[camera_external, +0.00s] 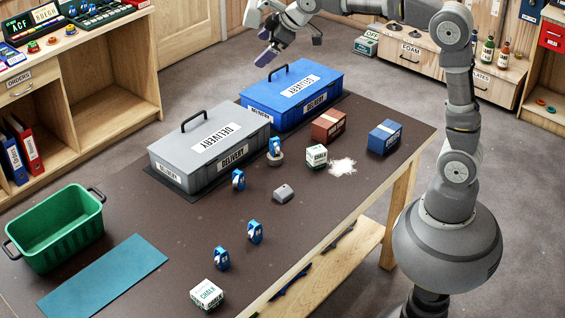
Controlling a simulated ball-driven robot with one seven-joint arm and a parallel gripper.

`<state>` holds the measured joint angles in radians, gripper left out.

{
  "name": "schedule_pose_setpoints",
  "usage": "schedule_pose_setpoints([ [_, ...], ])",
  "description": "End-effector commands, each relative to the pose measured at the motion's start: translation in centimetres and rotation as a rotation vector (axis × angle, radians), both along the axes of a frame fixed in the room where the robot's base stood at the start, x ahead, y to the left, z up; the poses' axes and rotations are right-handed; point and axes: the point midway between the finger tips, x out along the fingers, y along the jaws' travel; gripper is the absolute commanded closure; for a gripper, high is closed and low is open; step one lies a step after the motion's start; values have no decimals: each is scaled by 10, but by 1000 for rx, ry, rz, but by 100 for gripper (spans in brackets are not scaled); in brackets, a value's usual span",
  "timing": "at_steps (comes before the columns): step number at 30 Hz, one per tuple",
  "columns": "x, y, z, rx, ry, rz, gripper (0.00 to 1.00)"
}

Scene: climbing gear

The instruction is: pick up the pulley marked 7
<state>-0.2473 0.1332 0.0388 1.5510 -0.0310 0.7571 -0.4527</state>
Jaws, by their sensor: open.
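Several small blue pulleys with white marks stand on the dark table. One pulley (275,146) is on or just behind a small grey round piece (275,159), in front of the grey box. Another pulley (238,180) is left of and nearer than that one. Two more, a pulley (255,232) and a pulley (221,258), stand nearer the front. Their marks are too small to read, so I cannot tell which is the 7. My gripper (264,46) is open and empty, with purple fingertips, high at the top, well away from the pulleys.
A grey delivery box (208,145) and a blue delivery box (292,98) stand along the back. Chalk cartons (207,294) (316,157), white powder (342,166), a grey block (283,194), a brown carton (328,125), a blue carton (385,137), a green crate (58,240) and a teal mat (103,278) share the table.

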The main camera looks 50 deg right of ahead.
Motion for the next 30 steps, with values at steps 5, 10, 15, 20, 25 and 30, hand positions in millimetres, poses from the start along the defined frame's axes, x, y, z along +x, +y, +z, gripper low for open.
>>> schedule_pose_setpoints([
  [5,-44,-88,120,257,-300,-302,0],
  [10,-99,-136,192,433,-495,-456,0],
  [15,-124,-151,218,505,-568,-507,25],
  [20,-126,-152,221,512,-574,-511,37],
  [25,-125,-152,220,510,-573,-510,37],
  [30,-110,-145,205,551,-520,-531,37],
])
